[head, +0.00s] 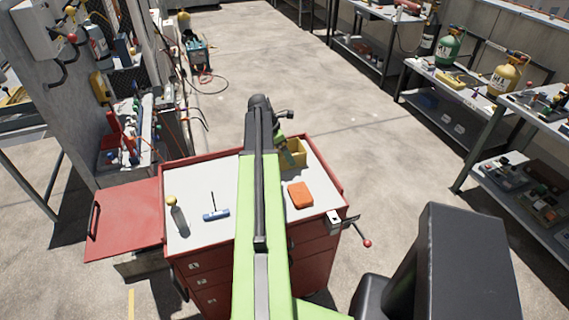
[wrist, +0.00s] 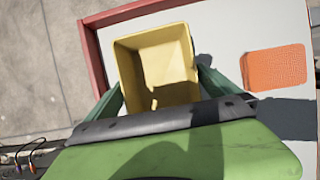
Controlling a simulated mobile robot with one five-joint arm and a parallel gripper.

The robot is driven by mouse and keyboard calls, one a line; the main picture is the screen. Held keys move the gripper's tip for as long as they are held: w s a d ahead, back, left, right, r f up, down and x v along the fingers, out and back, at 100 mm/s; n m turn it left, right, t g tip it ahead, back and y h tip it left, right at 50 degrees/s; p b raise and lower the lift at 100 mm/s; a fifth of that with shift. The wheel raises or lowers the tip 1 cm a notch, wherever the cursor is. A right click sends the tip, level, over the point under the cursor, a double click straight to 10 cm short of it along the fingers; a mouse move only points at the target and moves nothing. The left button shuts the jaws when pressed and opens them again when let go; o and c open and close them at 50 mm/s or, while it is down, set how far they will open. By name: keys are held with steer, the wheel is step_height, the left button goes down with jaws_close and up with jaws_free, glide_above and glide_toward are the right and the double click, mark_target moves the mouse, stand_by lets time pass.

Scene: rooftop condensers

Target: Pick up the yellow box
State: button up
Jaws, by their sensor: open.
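The yellow box (head: 296,150) is an open-topped, empty-looking bin on the far part of the red tool cabinet's pale top (head: 225,165). In the wrist view the yellow box (wrist: 160,52) is seen from above, with its inside showing. My gripper (wrist: 158,84) is open, with one green finger at the box's left side and the other at its right. I cannot tell whether the fingers touch it. In the head view my gripper (head: 282,152) is at the box's left side and partly hides it.
An orange block (head: 300,195) lies near the box. A blue-based tool (head: 215,214) and a yellow-capped cylinder (head: 178,215) are at the left of the top. A vise with a red-knobbed handle (head: 345,222) is at the right corner. Shelves (head: 440,75) line the right side.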

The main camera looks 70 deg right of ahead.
steer(key=b+x, duration=0.1)
steer(key=x, duration=0.2)
steer(key=shift+f+b, duration=0.1)
steer(key=shift+b, duration=0.25)
steer(key=c, duration=1.2)
steer(key=shift+o, duration=0.2)
steer(key=shift+r, duration=0.25)
